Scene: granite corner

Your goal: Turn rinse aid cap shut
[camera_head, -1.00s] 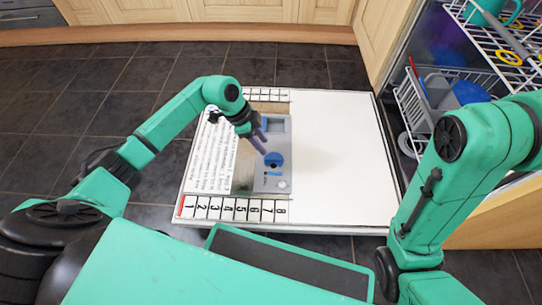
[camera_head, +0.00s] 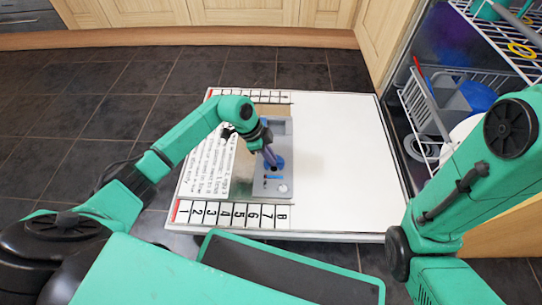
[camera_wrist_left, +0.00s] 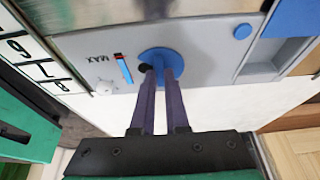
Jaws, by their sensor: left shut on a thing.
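The round blue rinse aid cap (camera_head: 280,163) sits in the grey dispenser panel (camera_head: 287,135) on the open dishwasher door. In the left wrist view the cap (camera_wrist_left: 163,53) shows a raised blue grip ridge and a dark spot at its left edge. My left gripper (camera_head: 271,159) points down at the cap. In the wrist view its two purple fingers (camera_wrist_left: 160,73) are shut on the cap's ridge, one on each side, hiding the cap's near part. My right arm shows at the right of the head view, but its gripper is out of view.
The white inner door (camera_head: 345,150) lies flat and is clear right of the dispenser. A numbered strip (camera_head: 225,213) runs along its near edge. The dishwasher racks (camera_head: 425,100) with dishes stand at the right. Wooden cupboards (camera_head: 200,12) are behind.

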